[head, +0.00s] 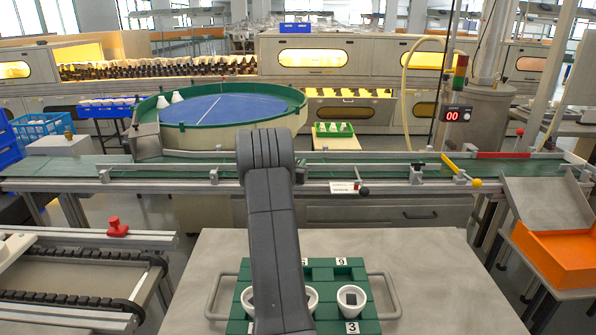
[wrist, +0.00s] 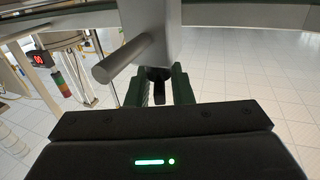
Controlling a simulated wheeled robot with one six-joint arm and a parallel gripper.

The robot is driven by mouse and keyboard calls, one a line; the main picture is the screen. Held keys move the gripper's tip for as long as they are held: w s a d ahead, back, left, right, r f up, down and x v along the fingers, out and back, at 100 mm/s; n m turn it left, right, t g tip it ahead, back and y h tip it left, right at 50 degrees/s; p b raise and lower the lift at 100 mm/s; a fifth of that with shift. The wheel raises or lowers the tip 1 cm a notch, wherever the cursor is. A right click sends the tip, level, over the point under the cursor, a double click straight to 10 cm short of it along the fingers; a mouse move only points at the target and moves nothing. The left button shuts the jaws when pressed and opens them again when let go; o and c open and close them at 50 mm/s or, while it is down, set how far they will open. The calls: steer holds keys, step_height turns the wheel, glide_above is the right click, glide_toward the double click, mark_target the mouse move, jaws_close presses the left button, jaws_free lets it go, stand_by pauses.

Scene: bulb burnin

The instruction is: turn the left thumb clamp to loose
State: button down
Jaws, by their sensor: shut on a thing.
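In the wrist view my gripper (wrist: 160,82) has its two green fingers closed on a small dark knob, the left thumb clamp (wrist: 158,96), below a grey metal block. A grey round bar (wrist: 122,60) sticks out beside the fingers on the left. In the head view my raised arm covers the gripper and the clamp, at the front rail of the green conveyor (head: 330,171). How far the clamp is turned cannot be told.
A dark knob (head: 363,190) sits on the rail right of my arm, beside a white label (head: 343,187). A yellow-tipped lever (head: 462,170) is farther right. A green rack (head: 368,327) with white cups stands on the table (head: 440,265). An orange bin (head: 560,260) is at right.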

steer(key=shift+n+y+b, duration=0.4)
steer(key=shift+y+b, duration=0.2)
steer(key=shift+r, duration=0.1)
steer(key=c, duration=1.5)
jaws_free()
steer(key=v, duration=0.7)
steer(key=shift+s, duration=0.25)
